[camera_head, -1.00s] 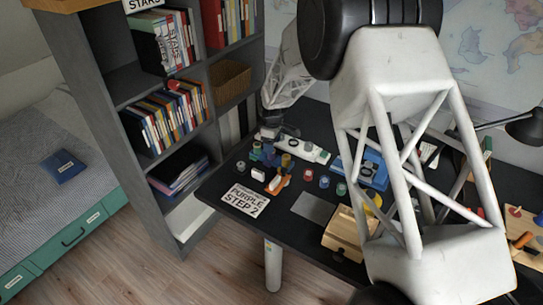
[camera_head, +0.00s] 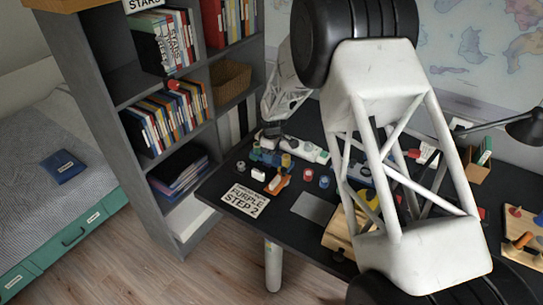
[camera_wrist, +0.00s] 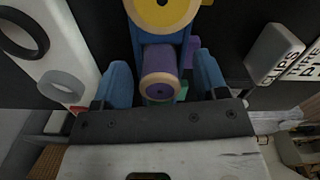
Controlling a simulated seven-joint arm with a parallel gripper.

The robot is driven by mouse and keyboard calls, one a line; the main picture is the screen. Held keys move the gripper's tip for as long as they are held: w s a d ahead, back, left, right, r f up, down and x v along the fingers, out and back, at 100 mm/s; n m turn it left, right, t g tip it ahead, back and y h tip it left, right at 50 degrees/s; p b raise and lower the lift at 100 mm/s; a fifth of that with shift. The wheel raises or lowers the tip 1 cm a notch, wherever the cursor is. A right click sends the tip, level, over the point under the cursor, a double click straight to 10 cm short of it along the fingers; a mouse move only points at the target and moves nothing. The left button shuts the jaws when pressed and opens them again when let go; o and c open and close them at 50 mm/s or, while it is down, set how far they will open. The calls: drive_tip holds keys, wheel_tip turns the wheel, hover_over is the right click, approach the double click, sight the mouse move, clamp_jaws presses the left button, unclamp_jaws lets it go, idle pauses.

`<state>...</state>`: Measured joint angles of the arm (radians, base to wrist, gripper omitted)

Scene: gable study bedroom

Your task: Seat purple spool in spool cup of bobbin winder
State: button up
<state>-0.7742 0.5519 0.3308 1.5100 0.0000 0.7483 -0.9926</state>
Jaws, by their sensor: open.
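In the wrist view a purple spool (camera_wrist: 160,62) with a pale wooden end faces the camera. It sits between the two blue fingers of my gripper (camera_wrist: 160,72), which is open with a gap on each side of the spool. Behind the spool is a blue frame (camera_wrist: 188,45), perhaps part of the bobbin winder, with a yellow-ended spool (camera_wrist: 165,12) above. I cannot tell whether the purple spool rests in a cup.
A card reading "PURPLE STEP 2" (camera_head: 245,200) lies at the desk's left front. Red (camera_head: 308,174) and blue (camera_head: 324,181) spools stand to its right, near a grey mat (camera_head: 314,206). My arm hides much of the desk.

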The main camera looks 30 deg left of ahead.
idle(0.3)
drive_tip(key=c, duration=1)
drive_tip(key=shift+r, duration=0.1)
drive_tip(key=shift+r, duration=4.95)
